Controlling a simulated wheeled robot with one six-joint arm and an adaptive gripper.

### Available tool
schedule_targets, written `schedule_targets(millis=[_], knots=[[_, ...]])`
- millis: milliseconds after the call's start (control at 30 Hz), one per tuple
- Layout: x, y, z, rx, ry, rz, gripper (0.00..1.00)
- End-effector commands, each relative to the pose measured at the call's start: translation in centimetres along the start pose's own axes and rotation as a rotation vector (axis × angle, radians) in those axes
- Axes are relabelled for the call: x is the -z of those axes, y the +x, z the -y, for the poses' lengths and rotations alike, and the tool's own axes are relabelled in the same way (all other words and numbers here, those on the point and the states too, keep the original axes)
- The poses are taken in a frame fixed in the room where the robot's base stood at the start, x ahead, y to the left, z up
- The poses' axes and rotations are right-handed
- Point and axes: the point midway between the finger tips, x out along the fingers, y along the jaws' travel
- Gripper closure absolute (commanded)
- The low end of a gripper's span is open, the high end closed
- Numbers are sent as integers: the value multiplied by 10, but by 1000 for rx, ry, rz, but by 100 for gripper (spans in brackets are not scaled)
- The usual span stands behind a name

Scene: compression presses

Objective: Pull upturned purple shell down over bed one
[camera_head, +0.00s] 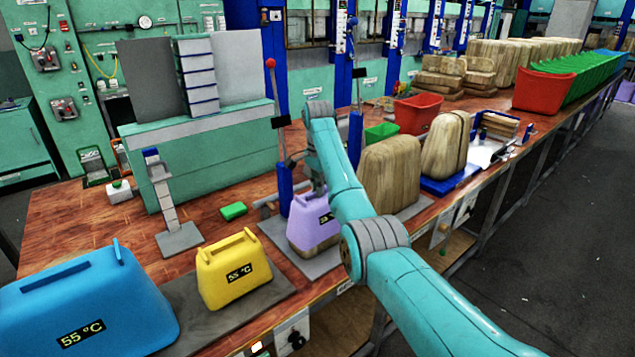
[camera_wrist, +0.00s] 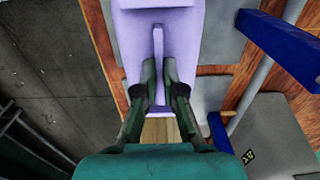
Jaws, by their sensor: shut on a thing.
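The purple shell (camera_head: 309,222) stands upright at the middle of the bench, with a dark label partly hidden by my arm. Wood shows below its lower edge, over a grey plate (camera_head: 272,229). My gripper is at the top of the shell, mostly hidden behind my arm in the head view. In the wrist view my gripper (camera_wrist: 159,88) is shut on the narrow ridge of the purple shell (camera_wrist: 198,50), one finger on each side. A strip of wood (camera_wrist: 160,130) shows between the fingers. I cannot tell which bed is bed one.
A yellow shell (camera_head: 230,290) and a blue shell (camera_head: 110,280) stand to the left. A blue post with a red-knobbed lever (camera_head: 284,180) rises close beside the purple shell. Wooden blocks (camera_head: 392,175) stand to its right. The floor aisle at right is clear.

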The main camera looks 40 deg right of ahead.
Motion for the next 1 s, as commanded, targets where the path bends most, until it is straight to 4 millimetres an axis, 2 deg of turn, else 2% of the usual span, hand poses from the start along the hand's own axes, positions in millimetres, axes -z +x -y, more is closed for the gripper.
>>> schedule_targets(millis=[1000], knots=[[0, 9, 0, -1, -1, 0, 100]])
